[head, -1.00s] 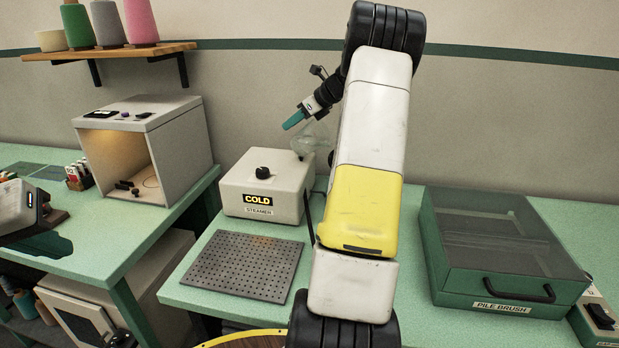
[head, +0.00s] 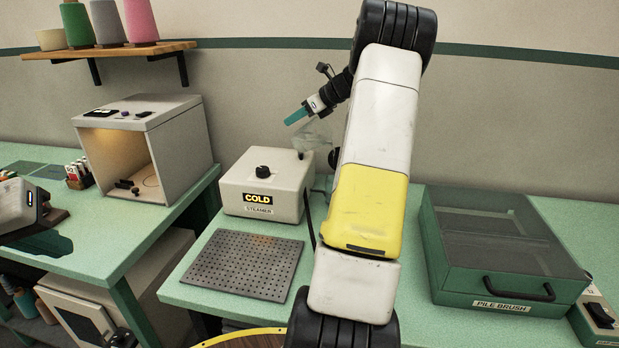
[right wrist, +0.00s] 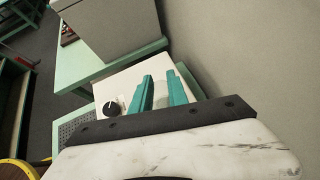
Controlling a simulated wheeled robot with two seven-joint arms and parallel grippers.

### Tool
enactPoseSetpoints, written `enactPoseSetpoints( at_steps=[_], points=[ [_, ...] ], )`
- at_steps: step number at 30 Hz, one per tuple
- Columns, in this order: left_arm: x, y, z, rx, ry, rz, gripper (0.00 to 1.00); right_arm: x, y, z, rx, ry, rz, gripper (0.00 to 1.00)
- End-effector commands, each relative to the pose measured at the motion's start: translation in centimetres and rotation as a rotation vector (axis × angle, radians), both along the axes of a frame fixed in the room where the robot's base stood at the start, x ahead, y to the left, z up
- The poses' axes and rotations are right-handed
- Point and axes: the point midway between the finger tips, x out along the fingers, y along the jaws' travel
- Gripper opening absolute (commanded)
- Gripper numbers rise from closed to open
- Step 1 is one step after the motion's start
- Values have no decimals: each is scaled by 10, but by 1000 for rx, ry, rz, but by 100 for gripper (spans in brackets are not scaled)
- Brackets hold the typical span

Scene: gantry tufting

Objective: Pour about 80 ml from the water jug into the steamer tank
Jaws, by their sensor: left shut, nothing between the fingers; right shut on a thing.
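The cream steamer (head: 262,186) stands on the green table with a lit COLD display and a black knob. It also shows in the right wrist view (right wrist: 128,86). My right gripper (head: 297,116), with teal fingers, is above the steamer's back right corner. It is shut on the clear water jug (head: 316,136), which is faint and partly hidden by my arm. The jug's tilt and water level cannot be told. The teal fingers (right wrist: 162,92) also show in the right wrist view. The tank opening is not clearly seen. My left gripper is not in view.
A perforated grey plate (head: 244,264) lies in front of the steamer. A green pile brush box (head: 500,245) stands to the right. An open grey booth (head: 148,150) stands on the left table. A shelf with yarn cones (head: 108,51) hangs above it.

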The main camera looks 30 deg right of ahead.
Motion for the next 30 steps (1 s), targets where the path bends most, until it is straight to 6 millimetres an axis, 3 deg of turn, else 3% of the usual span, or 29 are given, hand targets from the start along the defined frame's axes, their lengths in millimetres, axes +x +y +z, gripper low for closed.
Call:
enactPoseSetpoints(
  at_steps=[30],
  points=[
    [0,0,0,0,0,0,0,-2,-4,2,55,-77,0,0]
  ],
)
